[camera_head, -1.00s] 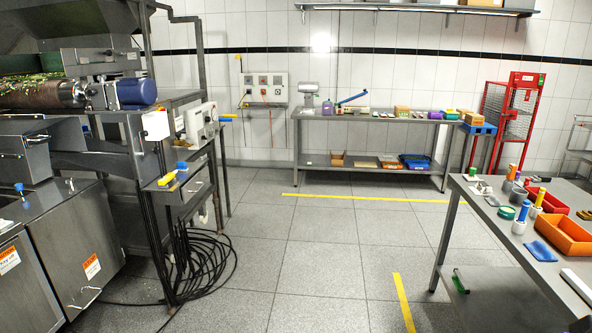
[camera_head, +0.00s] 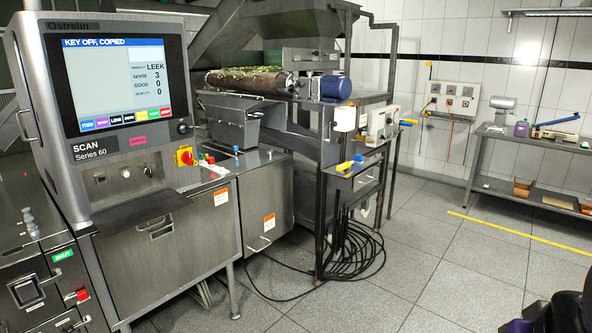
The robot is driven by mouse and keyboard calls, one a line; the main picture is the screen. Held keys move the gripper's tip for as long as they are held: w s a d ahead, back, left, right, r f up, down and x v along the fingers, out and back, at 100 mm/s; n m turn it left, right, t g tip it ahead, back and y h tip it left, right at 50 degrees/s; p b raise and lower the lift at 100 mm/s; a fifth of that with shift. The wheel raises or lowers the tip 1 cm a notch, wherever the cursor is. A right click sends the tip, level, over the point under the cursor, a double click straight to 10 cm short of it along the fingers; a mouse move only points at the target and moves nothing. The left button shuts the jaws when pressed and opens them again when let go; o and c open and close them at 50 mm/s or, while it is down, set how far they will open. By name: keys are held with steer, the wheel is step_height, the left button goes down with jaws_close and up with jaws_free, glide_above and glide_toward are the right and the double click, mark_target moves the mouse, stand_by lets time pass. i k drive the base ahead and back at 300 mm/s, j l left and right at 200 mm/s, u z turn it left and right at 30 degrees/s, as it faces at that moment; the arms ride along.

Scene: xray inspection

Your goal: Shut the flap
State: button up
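The inspection machine (camera_head: 112,186) stands at the left, its screen (camera_head: 119,77) reading "KEY OFF, COPIED". Below its control panel a dark sloping plate (camera_head: 140,212) sticks out over a front panel with a recessed handle (camera_head: 161,229). A grey metal box with a slanted, handled top (camera_head: 230,106) sits behind, under the conveyor. No part is labelled as the flap, and I cannot tell which of these it is. A dark part of my own arm shows at the lower right corner, away from the machine. My gripper's fingers are not visible.
Black cables (camera_head: 350,250) lie coiled on the floor under a side stand. A workbench (camera_head: 530,190) stands at the right wall.

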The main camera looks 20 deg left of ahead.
mark_target(115, 221)
steer(key=j+u, duration=0.15)
steer(key=u, duration=1.05)
steer(key=i+j, duration=0.15)
steer(key=j, duration=0.2)
steer(key=i+j, duration=0.15)
steer(key=j, duration=0.2)
steer(key=i+j, duration=0.1)
steer(key=j, duration=0.25)
steer(key=i+j, duration=0.15)
steer(key=j, duration=0.2)
steer(key=i+j, duration=0.15)
steer(key=j, duration=0.2)
steer(key=i+j, duration=0.15)
steer(key=j, duration=0.25)
steer(key=i+j, duration=0.15)
steer(key=j, duration=0.2)
